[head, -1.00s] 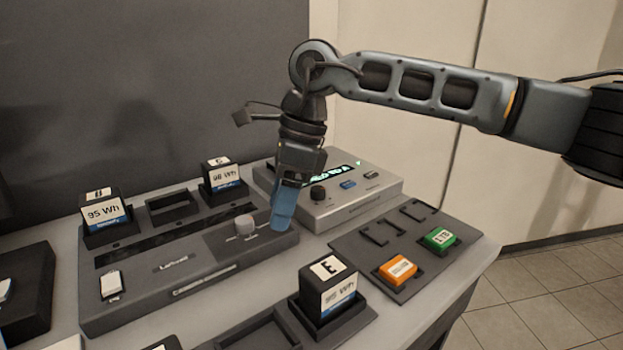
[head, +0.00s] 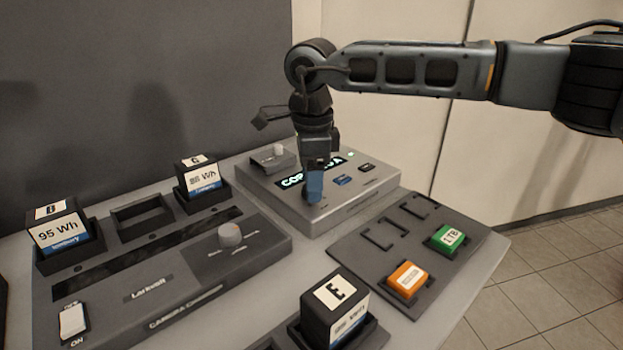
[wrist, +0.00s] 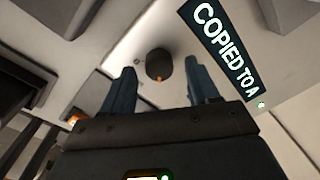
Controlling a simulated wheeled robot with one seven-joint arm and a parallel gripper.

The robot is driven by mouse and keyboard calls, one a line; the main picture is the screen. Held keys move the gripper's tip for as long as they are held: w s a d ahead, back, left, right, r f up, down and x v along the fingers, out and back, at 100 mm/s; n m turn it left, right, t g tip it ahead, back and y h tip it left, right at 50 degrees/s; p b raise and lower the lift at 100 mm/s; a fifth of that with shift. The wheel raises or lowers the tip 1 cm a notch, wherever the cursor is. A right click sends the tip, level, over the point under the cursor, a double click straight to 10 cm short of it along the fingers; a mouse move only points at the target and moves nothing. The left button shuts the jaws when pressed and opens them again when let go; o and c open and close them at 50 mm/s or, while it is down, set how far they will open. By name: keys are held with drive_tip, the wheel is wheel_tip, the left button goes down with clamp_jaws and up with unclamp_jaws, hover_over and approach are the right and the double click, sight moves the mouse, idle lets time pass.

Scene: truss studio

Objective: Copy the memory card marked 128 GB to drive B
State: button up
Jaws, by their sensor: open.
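My gripper (head: 314,188) is open and empty, pointing down over the front of the grey copier (head: 345,210). In the wrist view its two blue fingers (wrist: 162,88) are apart, with a dark round knob (wrist: 159,65) in the gap beyond them. I cannot tell whether they touch it. The copier's lit display (wrist: 222,45) reads "COPIED TO A". A blue button (head: 342,181) and a dark button (head: 367,167) sit right of the gripper. An orange drive (head: 405,280) and a green drive marked 1 TB (head: 449,238) lie in the dark tray. No card marked 128 GB is readable.
A camera charger (head: 165,295) with a knob (head: 230,235) and a white switch (head: 73,320) stands at left. Batteries D (head: 58,230), G (head: 199,178) and E (head: 335,305) stand in holders. The dark tray (head: 345,250) has empty slots at the back.

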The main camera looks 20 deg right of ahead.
drive_tip(key=shift+f, duration=0.3)
drive_tip(key=c, duration=1)
